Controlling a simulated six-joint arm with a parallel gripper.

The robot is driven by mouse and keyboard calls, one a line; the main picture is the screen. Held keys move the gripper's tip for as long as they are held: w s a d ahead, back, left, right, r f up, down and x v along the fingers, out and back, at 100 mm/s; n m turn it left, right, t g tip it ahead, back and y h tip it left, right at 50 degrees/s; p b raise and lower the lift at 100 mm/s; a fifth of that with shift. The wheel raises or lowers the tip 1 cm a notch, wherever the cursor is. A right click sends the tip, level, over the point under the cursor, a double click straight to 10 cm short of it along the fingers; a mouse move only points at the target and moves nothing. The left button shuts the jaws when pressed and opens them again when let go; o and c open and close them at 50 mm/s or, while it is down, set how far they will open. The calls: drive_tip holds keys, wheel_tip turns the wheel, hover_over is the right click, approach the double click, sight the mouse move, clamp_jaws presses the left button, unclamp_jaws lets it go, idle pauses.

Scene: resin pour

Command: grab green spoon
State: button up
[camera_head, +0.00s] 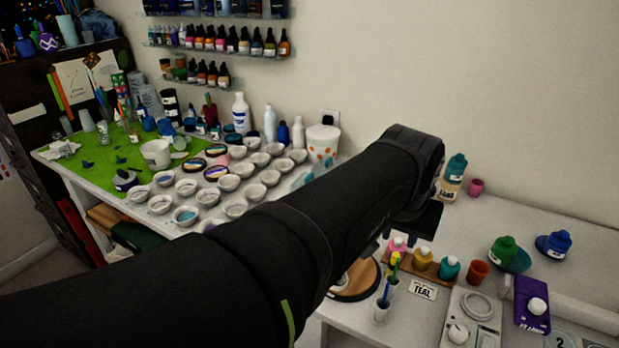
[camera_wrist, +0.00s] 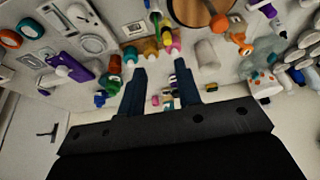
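I cannot clearly tell which one is the green spoon. In the wrist view, green and blue handles (camera_wrist: 156,8) show at the top centre, beyond my fingertips. My gripper (camera_wrist: 160,68) is open with nothing between its two dark fingers. It is apart from the cup. In the head view, my arm hides most of the gripper.
A round wooden board (camera_head: 357,281) lies left of the cup.

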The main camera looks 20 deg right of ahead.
sight(397, 262)
drive_tip(key=shift+x, duration=7.75)
drive_tip(key=shift+s+d, duration=0.1)
drive_tip(key=shift+s, duration=0.05)
drive_tip(key=shift+c, duration=0.2)
clamp_jaws()
